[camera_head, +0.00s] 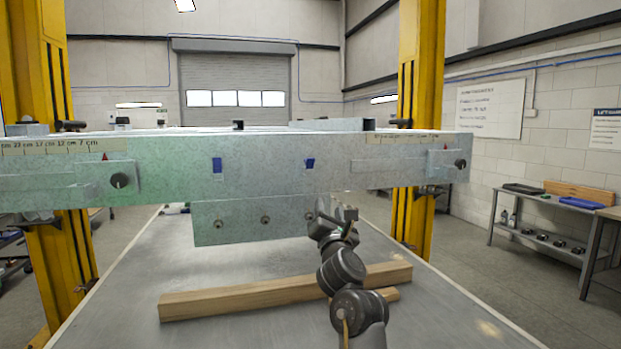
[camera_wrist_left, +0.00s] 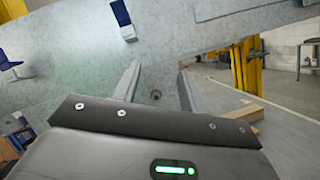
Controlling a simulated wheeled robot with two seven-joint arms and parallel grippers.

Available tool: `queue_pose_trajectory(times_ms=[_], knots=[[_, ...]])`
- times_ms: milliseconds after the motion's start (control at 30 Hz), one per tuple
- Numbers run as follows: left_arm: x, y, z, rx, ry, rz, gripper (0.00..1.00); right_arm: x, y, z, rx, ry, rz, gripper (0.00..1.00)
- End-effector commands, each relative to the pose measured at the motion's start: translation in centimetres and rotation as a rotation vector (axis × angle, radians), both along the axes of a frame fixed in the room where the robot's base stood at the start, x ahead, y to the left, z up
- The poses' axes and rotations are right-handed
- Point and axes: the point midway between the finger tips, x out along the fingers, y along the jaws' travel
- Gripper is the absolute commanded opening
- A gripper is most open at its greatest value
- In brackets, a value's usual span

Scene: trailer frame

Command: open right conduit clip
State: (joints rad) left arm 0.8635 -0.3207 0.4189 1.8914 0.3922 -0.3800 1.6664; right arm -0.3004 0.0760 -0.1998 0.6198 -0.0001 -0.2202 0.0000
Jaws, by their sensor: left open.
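The right conduit clip (camera_head: 309,163) is a small blue piece on the front face of the grey metal trailer frame (camera_head: 260,180). In the left wrist view, the right clip (camera_wrist_left: 122,14) is near the top, above the left finger. The left clip (camera_head: 217,165) is a similar blue piece; it also shows at the left edge of the wrist view (camera_wrist_left: 6,62). My left gripper (camera_head: 337,212) is below and slightly right of the right clip, apart from it. In the wrist view, its two fingers (camera_wrist_left: 157,72) are spread with nothing held between them. My right gripper is not in view.
A lower plate (camera_head: 250,221) with several bolts hangs under the frame, beside my gripper. Wooden beams (camera_head: 270,294) lie on the grey surface below. Yellow posts (camera_head: 418,120) stand at both sides. A bench (camera_head: 550,205) stands at the right wall.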

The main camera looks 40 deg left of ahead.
Motion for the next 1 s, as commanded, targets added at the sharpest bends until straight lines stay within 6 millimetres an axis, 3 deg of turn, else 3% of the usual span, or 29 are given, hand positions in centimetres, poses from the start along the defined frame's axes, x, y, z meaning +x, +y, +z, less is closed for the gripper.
queue_pose_trajectory(times_ms=[33, 100, 200, 567, 1000], knots=[[-0.2, 0.4, 2.5, -0.081, -0.107, 0.004, 0.43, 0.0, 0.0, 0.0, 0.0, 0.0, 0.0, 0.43], [-0.6, 0.9, 4.8, -0.169, -0.226, 0.009, 0.43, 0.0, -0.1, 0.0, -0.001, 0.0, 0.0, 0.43], [-1.0, 1.3, 6.9, -0.251, -0.34, 0.012, 0.43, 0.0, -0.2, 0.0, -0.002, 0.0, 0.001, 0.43], [-1.0, 2.1, 8.6, -0.3, -0.411, 0.013, 0.43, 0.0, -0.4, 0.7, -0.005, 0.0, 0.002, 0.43], [3.0, 7.8, 11.7, -0.298, -0.406, 0.013, 0.43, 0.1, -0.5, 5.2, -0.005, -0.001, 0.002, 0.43]])
